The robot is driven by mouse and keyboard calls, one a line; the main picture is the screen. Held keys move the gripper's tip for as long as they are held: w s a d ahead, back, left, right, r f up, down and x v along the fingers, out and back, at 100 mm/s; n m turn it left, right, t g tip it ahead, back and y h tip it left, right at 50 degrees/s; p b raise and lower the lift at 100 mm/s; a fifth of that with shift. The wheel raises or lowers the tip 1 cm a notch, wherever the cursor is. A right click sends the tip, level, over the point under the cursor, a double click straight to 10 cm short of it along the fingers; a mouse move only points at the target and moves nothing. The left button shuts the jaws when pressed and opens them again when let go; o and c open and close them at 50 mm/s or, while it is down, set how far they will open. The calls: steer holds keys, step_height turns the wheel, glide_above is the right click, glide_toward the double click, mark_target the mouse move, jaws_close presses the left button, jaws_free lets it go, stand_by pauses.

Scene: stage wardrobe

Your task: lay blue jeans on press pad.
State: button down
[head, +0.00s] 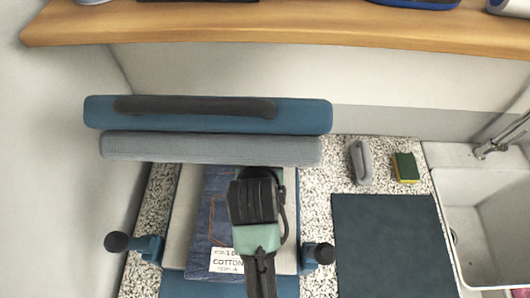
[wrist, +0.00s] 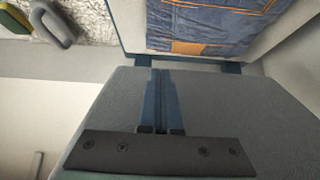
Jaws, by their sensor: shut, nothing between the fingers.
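The blue jeans (head: 211,215) lie folded on the light grey press pad (head: 183,225) in the head view. My arm covers part of them. The jeans also show at the top of the wrist view (wrist: 200,22), with orange stitching and a tan patch. My gripper (wrist: 160,72) is shut and empty in the wrist view, apart from the jeans. In the head view its fingers are hidden. The press's raised lid has a grey padded face (head: 210,147), which fills much of the wrist view in front of the fingers.
The blue lid back (head: 210,115) carries a dark handle. Dark knobs (head: 117,242) (head: 324,253) flank the pad. A white cotton label (head: 226,260) is at the front. A grey handled tool (head: 360,163), sponge (head: 405,167), dark mat (head: 388,245) and sink (head: 495,215) lie right. A wooden shelf (head: 280,27) hangs above.

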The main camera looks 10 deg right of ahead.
steer(key=p+x, duration=0.1)
steer(key=x, duration=0.7)
steer(key=shift+w+f, duration=0.15)
steer(key=shift+w, duration=0.05)
steer(key=shift+s, duration=0.1)
